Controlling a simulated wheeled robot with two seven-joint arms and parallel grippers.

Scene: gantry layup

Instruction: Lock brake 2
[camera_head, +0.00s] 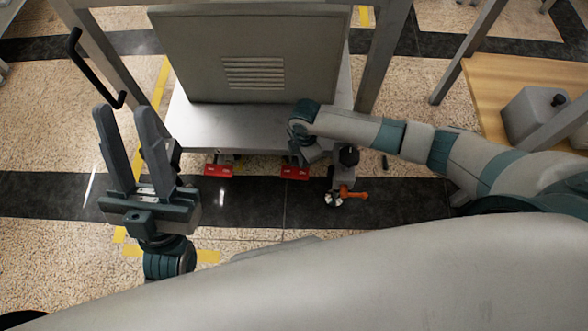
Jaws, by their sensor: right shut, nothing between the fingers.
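Each has a small white mark, too small to read surely, so I cannot tell which is brake 2. My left gripper (121,110) is open and empty, fingers pointing away from me, left of the cart. My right gripper (311,156) is at the cart's front edge, just above and behind the right pedal. It is shut and empty; its fingers are mostly hidden, and I cannot tell whether it touches the pedal.
A black crank handle (92,68) is beyond my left gripper. A wooden table (497,82) with a grey box (535,115) is at right. Floor before the pedals is clear.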

